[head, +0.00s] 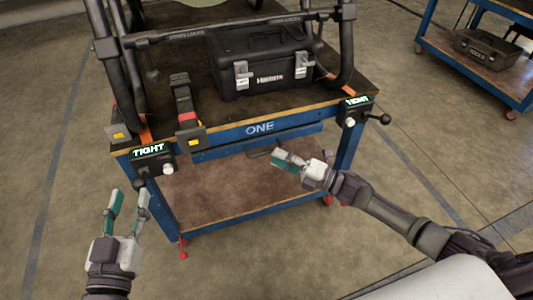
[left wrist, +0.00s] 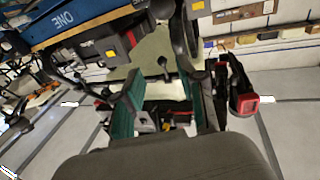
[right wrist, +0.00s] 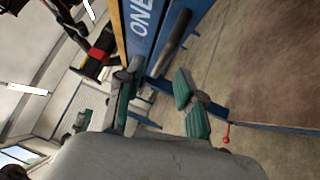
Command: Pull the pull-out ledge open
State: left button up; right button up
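The blue pull-out ledge (head: 225,149) sits under the front edge of the cart marked ONE, with a dark bar handle (head: 262,151) on its front. In the right wrist view the handle (right wrist: 173,42) lies just beyond and between my fingertips. My right gripper (head: 285,162) is at the handle's right end, with its fingers (right wrist: 155,88) apart; I cannot tell whether they touch the handle. My left gripper (head: 130,203) is open and empty, low in front of the cart's left corner. It also shows open in the left wrist view (left wrist: 160,100).
A black toolbox (head: 262,68) and a red-and-black tool (head: 186,108) stand on the cart top (head: 225,113). TIGHT-labelled clamp boxes (head: 152,158) with knobs sit at both front corners. The lower shelf (head: 240,190) is bare. Another cart (head: 500,85) stands at the right.

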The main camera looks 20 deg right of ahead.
aim_at(266, 152)
pick_arm(q)
jog(key=shift+s+d+r+t, duration=0.1)
jog(key=shift+r+t, duration=0.4)
jog(key=shift+r, duration=0.25)
jog(key=shift+s+d+r+t, duration=0.1)
jog(key=shift+r+t, duration=0.4)
jog(key=shift+r, duration=0.25)
pick_arm(e)
jog(key=shift+x, duration=2.35)
grip_shut()
